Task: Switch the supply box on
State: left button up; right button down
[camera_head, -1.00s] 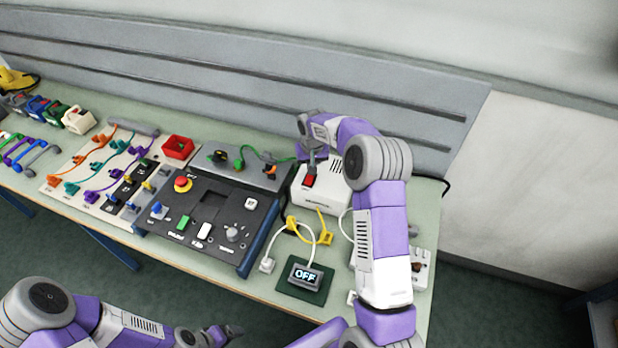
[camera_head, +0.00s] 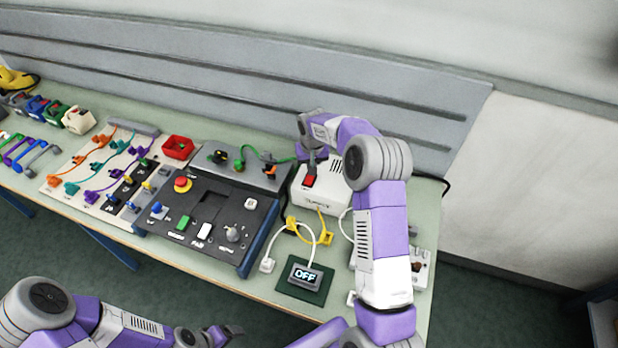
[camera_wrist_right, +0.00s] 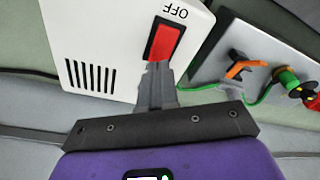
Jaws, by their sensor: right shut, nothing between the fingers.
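The white supply box (camera_head: 330,196) stands at the right part of the bench. Its red rocker switch (camera_head: 309,181) is on top at the left side, and it also shows in the right wrist view (camera_wrist_right: 165,40) next to the printed word OFF. My right gripper (camera_wrist_right: 157,68) is shut and empty, with its fingertips at the edge of the red switch; I cannot tell whether they touch it. A small display (camera_head: 305,276) on a dark green pad reads OFF. My left gripper (camera_head: 232,331) is low at the front, off the bench; its jaw state is unclear.
A black control panel (camera_head: 222,205) with a red button, knob and switches lies left of the box. A grey panel with green and orange plugs (camera_head: 240,165) is just behind it. White and yellow cables (camera_head: 318,230) lie in front of the box.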

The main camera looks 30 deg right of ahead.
jog(key=shift+f+b, duration=0.7)
jog(key=shift+f, duration=0.35)
dwell(0.7)
jog(key=shift+s+r, duration=0.1)
jog(key=shift+r+p, duration=2.3)
jog(key=shift+r, duration=1.2)
